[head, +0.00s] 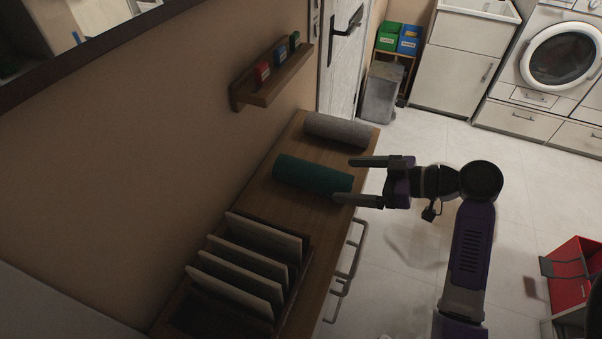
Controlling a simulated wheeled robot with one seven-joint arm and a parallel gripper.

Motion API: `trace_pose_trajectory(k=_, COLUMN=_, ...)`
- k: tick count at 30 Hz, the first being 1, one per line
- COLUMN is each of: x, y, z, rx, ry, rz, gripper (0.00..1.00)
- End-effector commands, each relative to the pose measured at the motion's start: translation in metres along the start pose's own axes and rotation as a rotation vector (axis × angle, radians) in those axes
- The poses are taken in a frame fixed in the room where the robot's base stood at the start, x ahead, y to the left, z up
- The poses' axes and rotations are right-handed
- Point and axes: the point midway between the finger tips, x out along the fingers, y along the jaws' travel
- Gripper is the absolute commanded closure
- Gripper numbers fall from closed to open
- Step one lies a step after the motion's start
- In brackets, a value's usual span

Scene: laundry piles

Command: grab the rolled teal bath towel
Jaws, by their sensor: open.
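The rolled teal bath towel (308,175) lies across the wooden cabinet top (262,200), in the middle of the head view. My gripper (352,181) is open, its two dark fingers pointing left at the towel's right end. The fingertips are close to that end, one toward the back and one toward the front. The picture does not show clearly whether they touch the towel or hang above it. Nothing is seen held between the fingers.
A grey rolled towel (337,131) lies behind the teal one. A rack with several upright boards (240,265) stands in front of it. A small wall shelf (272,82) is above. Bar handles (349,262) stick out from the cabinet front. A red bin (572,275) stands on the floor.

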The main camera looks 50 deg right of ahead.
Motion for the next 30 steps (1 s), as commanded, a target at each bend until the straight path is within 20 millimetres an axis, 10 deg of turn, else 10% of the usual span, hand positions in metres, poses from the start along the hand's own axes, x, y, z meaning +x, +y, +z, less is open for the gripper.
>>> trace_pose_trajectory(k=30, x=0.079, y=0.004, z=0.0, rx=-0.004, ry=-0.001, rz=-0.004, gripper=0.09)
